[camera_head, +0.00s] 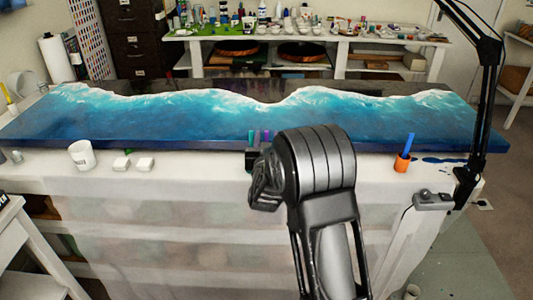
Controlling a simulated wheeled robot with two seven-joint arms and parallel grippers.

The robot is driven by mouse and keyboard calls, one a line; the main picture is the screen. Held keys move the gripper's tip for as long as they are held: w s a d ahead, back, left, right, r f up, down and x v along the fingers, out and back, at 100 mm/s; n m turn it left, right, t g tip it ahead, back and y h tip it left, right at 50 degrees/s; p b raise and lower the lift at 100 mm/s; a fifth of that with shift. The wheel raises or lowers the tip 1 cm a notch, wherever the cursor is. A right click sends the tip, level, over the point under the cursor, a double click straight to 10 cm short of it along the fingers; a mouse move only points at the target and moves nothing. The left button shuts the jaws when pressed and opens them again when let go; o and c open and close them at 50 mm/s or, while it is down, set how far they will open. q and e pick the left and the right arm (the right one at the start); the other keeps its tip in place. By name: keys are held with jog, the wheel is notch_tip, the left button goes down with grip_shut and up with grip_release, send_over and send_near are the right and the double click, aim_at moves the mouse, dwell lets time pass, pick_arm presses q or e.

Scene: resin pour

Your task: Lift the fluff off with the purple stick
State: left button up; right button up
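The resin panel (240,122), blue with white wave-like foam, lies along the long table. No fluff can be made out on it at this size. Several small coloured sticks stand in a black holder (252,160) at the panel's front edge. One of them is a purple stick (251,136), upright. My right gripper (262,187) is just in front of and below the holder, partly hidden by my own wrist. Its fingertips do not show clearly, so I cannot tell whether it is open or shut. My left gripper is out of view.
An orange cup (402,162) with a blue stick stands at the front right, beside a black lamp arm (485,100). A white cup (82,154) and two small white blocks (133,164) stand at the front left. The cloth between blocks and holder is clear.

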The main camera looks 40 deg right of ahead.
jog(key=p+x, duration=0.1)
jog(key=x, duration=0.2)
jog(key=shift+w+d, duration=0.2)
jog(key=shift+w, duration=0.15)
jog(key=shift+c, duration=0.3)
grip_shut()
dwell(0.4)
